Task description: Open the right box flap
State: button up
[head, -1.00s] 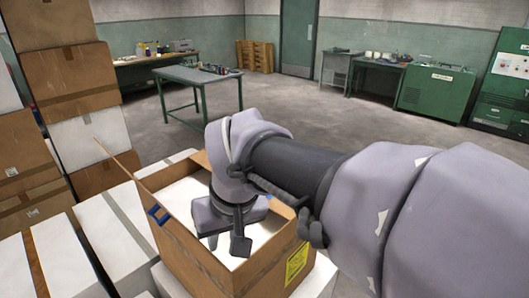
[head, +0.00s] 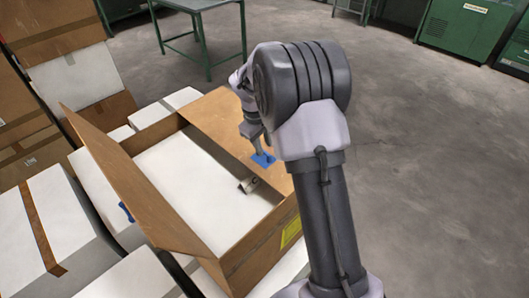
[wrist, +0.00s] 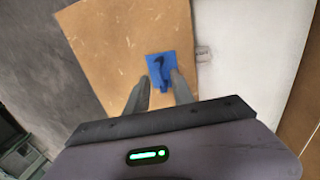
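The cardboard box (head: 252,262) stands open in the head view, with a white inside. Its right flap (head: 212,118) leans outward from the far right edge, with a blue tab (head: 263,160) on it. In the wrist view the brown flap (wrist: 110,45) fills the middle, and its blue tab (wrist: 161,68) lies ahead of my gripper (wrist: 162,78). The two fingers stand apart on either side of the tab's handle; firm contact is not clear. In the head view my gripper (head: 257,147) is at the tab, partly hidden by my arm. The left flap (head: 135,185) is raised and tilts outward.
White and brown boxes (head: 65,215) crowd the left side, with a tall stack (head: 75,65) behind them. A green table (head: 200,5) stands at the back. The grey floor to the right is clear.

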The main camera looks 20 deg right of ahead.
aim_at(265, 161)
jog(key=f, duration=0.3)
jog(key=shift+w+d, duration=0.2)
jog(key=shift+d, duration=0.1)
jog(key=shift+c, duration=0.4)
grip_shut()
dwell(0.8)
